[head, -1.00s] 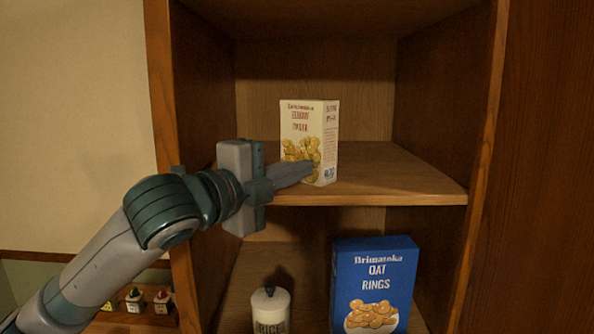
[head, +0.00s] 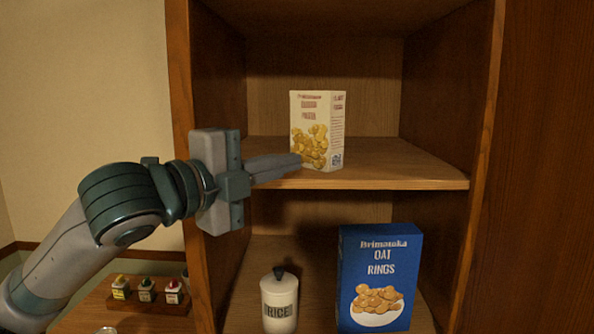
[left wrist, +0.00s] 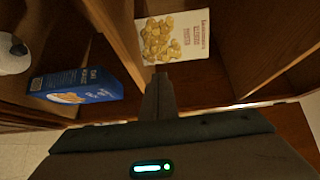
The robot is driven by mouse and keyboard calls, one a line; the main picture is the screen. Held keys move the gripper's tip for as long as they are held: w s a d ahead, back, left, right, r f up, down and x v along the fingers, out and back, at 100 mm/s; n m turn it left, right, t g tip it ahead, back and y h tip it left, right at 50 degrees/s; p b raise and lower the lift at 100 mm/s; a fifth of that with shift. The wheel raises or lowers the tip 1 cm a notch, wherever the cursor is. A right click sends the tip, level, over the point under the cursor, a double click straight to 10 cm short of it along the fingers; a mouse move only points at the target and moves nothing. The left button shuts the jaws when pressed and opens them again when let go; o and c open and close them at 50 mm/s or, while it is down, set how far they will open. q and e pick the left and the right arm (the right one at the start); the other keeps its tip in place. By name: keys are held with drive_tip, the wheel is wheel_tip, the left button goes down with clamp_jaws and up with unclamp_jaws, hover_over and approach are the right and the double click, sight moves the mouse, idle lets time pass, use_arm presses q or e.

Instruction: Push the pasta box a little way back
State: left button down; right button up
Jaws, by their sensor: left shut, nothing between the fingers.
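The pasta box (head: 311,130) is a cream carton with yellow pasta pictured on it. It stands upright on the upper shelf (head: 400,172) of a wooden cupboard, close to the shelf's front edge. My left gripper (head: 298,160) is shut and empty. Its fingertips overlap the box's lower left front in the head view. In the left wrist view the fingertips (left wrist: 162,76) point at the bottom edge of the pasta box (left wrist: 172,38); I cannot tell whether they touch it. My right gripper is not in view.
On the lower shelf stand a blue oat rings box (head: 378,278) and a white rice canister (head: 279,300). Several small pots (head: 146,290) sit at lower left. The upper shelf is clear behind and to the right of the pasta box.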

use_arm(q)
drive_tip(key=b+v, duration=0.1)
drive_tip(key=v, duration=0.3)
drive_tip(key=shift+a, duration=0.1)
drive_tip(key=shift+s, duration=0.1)
